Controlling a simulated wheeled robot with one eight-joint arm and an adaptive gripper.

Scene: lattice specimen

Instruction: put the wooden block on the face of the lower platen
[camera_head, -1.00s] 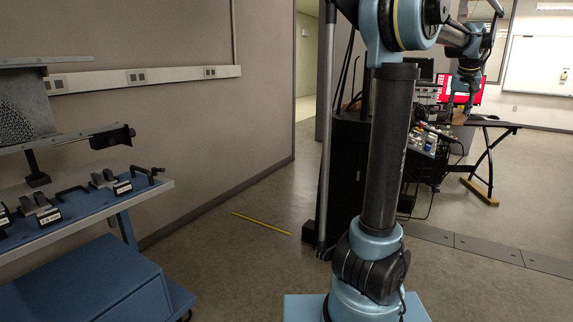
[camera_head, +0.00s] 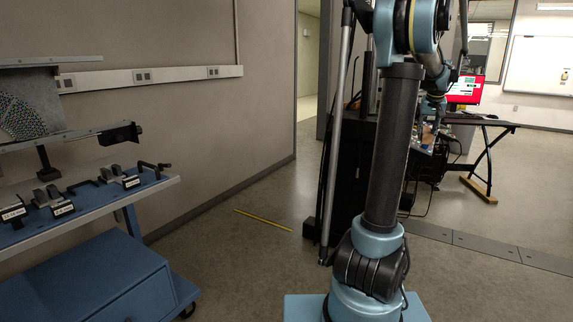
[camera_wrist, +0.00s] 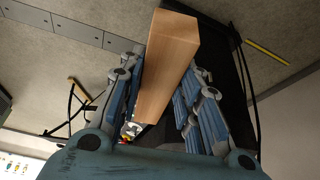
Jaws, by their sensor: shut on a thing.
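The wooden block (camera_wrist: 168,62) is a long, light-brown bar. In the wrist view it lies between the blue-padded fingers of my gripper (camera_wrist: 165,75), which is shut on it, and its far end sticks out past the fingertips. In the head view my gripper (camera_head: 433,106) is small, right of my arm's upright link, and the block there is too small to make out well. I cannot make out the lower platen in either view; a dark machine (camera_head: 347,175) stands behind my arm, partly hidden by it.
A blue cart (camera_head: 90,285) with clamps and a lattice panel (camera_head: 30,105) stands at the left by the wall. A black-topped table (camera_head: 485,122) and red screen (camera_head: 465,90) are at the right. A yellow strip (camera_head: 262,220) lies on the open floor.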

